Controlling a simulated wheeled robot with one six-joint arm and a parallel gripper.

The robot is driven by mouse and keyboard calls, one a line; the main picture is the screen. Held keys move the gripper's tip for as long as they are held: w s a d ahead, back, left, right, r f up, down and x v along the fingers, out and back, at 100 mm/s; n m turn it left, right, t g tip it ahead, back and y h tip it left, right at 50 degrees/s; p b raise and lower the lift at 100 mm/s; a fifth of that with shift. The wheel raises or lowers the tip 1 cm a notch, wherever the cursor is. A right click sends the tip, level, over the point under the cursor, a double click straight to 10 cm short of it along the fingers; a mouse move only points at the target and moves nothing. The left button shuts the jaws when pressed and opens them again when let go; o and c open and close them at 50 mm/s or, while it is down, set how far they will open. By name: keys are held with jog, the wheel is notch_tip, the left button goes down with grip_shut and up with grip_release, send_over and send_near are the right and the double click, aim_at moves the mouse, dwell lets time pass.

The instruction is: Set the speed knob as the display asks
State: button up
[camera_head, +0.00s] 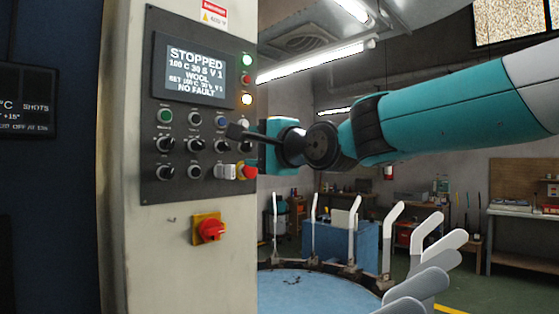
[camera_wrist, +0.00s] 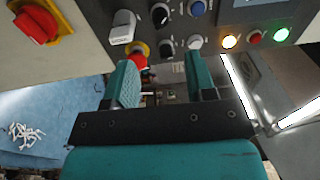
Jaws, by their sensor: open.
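The control panel (camera_head: 150,190) stands at the left in the head view. Its display (camera_head: 195,70) reads STOPPED, 100 C 30 S V 1, WOOL, a smaller SET line whose last digit is hard to read, and NO FAULT. Below it are several black knobs (camera_head: 196,145) with white pointers. Their labels are too small to read, so I cannot tell which one is the speed knob. My gripper (camera_head: 262,152) is at the panel's right edge and hides part of it. In the wrist view my gripper (camera_wrist: 161,75) is open and empty, with black knobs (camera_wrist: 166,48) beyond its fingers.
A red mushroom button (camera_head: 249,172) and a white lever switch (camera_head: 224,171) sit close to my fingers. A red rotary switch (camera_head: 210,230) on a yellow plate is lower down. A round blue table (camera_head: 315,292) with several upright white sock forms (camera_head: 427,228) stands at the lower right.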

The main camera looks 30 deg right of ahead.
jog(key=p+v, duration=0.7)
jog(key=p, duration=0.4)
jog(key=shift+s, duration=0.1)
dwell(0.4)
jog(key=s+a+f+n+g+y, duration=0.2)
jog(key=s+a+f+n+g, duration=0.75)
jog(key=f+n, duration=0.3)
jog(key=s+f+n+g+h, duration=0.3)
jog(key=s+f+n+g, duration=0.4)
jog(key=s, duration=0.5)
jog(key=shift+s+d+f+n+g, duration=0.2)
jog(key=shift+n+g, duration=0.45)
jog(key=shift+n, duration=0.5)
